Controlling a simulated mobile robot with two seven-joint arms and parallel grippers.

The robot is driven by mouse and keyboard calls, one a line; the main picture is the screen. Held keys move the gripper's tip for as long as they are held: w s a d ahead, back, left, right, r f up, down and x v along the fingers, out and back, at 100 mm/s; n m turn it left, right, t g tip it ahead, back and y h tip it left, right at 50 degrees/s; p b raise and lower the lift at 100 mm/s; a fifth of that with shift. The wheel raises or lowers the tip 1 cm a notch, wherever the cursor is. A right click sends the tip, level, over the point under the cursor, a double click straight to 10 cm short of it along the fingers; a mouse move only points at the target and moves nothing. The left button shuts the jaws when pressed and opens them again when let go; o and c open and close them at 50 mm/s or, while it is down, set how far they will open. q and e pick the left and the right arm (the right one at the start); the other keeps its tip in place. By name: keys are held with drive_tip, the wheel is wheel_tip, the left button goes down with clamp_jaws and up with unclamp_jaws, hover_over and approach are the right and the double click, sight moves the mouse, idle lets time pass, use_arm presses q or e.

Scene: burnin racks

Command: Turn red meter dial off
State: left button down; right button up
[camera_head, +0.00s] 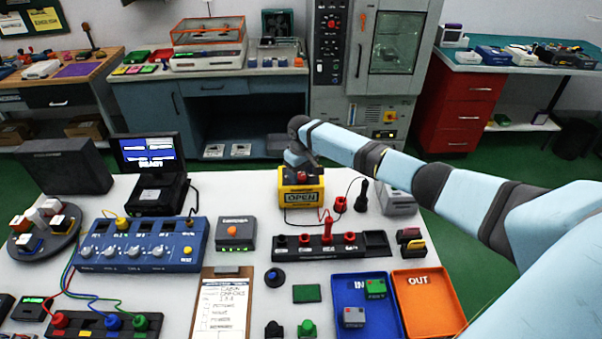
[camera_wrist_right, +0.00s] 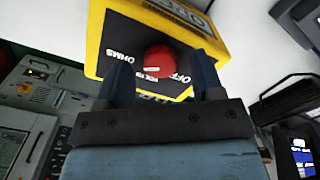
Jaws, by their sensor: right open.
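The yellow meter (camera_head: 301,196) stands upright at the back of the white table, with dark panels and the word OPEN on its front display. Its round red dial (camera_wrist_right: 172,61) shows in the right wrist view, with printed words such as OFF and OHMS around it. A small red spot of the dial (camera_head: 302,176) shows on top in the head view. My right gripper (camera_wrist_right: 160,75) is open, its two dark fingers on either side of the dial; I cannot tell whether they touch it. In the head view the gripper is mostly hidden behind the wrist. My left gripper is not in view.
A socket strip (camera_head: 330,246) with red and black leads sits in front of the meter. A blue IN tray (camera_head: 367,310) and an orange OUT tray (camera_head: 428,302) lie at the front right. A grey box (camera_head: 397,199) stands right of the meter.

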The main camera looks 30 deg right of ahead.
drive_tip(key=shift+f, duration=0.4)
drive_tip(key=c, duration=0.9)
